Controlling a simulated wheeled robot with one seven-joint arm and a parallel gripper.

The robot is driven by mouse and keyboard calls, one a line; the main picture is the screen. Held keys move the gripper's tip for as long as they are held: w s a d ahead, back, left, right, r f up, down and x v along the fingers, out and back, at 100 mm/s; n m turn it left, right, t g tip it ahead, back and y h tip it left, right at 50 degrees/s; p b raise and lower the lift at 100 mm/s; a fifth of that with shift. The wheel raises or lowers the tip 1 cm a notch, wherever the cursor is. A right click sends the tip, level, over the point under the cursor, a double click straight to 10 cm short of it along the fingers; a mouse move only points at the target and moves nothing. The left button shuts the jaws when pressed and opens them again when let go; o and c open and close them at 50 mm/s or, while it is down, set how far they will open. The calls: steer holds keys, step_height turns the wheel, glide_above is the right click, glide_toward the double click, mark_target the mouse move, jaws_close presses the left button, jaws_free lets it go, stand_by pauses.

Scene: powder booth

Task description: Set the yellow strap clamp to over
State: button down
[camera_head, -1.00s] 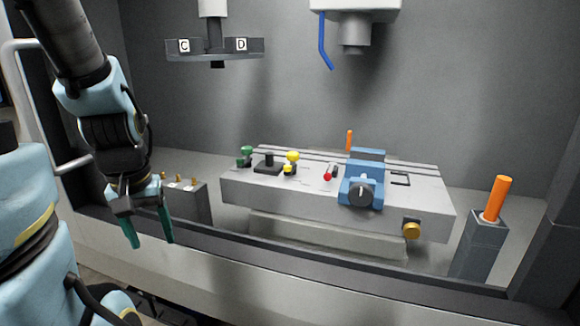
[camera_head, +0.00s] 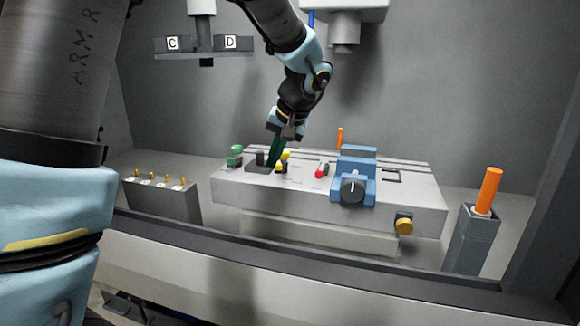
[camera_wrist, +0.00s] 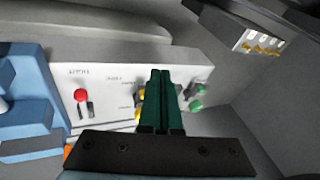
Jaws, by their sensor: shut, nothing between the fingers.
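The yellow strap clamp (camera_head: 285,155) stands on the grey machine table, between a dark block and the red-knobbed lever. It also shows in the wrist view (camera_wrist: 139,113), partly hidden behind my fingers. My gripper (camera_head: 274,164) is over the table, pointing down, with its green fingers just left of the yellow clamp. In the wrist view the fingers (camera_wrist: 158,75) are closed together and hold nothing. They overlap the clamp in the picture; I cannot tell whether they touch it.
A green clamp (camera_head: 235,155) is at the table's left end. A red-knobbed lever (camera_head: 320,173) and a blue vise (camera_head: 353,180) are to the right. An orange handle (camera_head: 488,190) stands far right. A grey box with brass pins (camera_head: 160,200) is at left. Tool holders hang above.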

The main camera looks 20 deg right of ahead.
steer(key=s+d+r+t, duration=0.2)
steer(key=d+r, duration=0.1)
steer(key=d, duration=0.8)
steer(key=shift+s+r+m+h, duration=0.15)
steer(key=shift+s+m+h, duration=0.15)
steer(key=shift+s, duration=0.1)
steer(key=p+x, duration=0.3)
steer(key=x, duration=0.6)
steer(key=shift+w+a, duration=0.1)
steer(key=shift+w, duration=0.15)
steer(key=shift+w+a+p, duration=0.85)
steer(key=shift+w+a, duration=0.3)
steer(key=shift+a, duration=0.05)
steer(key=shift+w+a+f, duration=0.3)
steer(key=shift+f, duration=0.1)
steer(key=shift+a, duration=0.1)
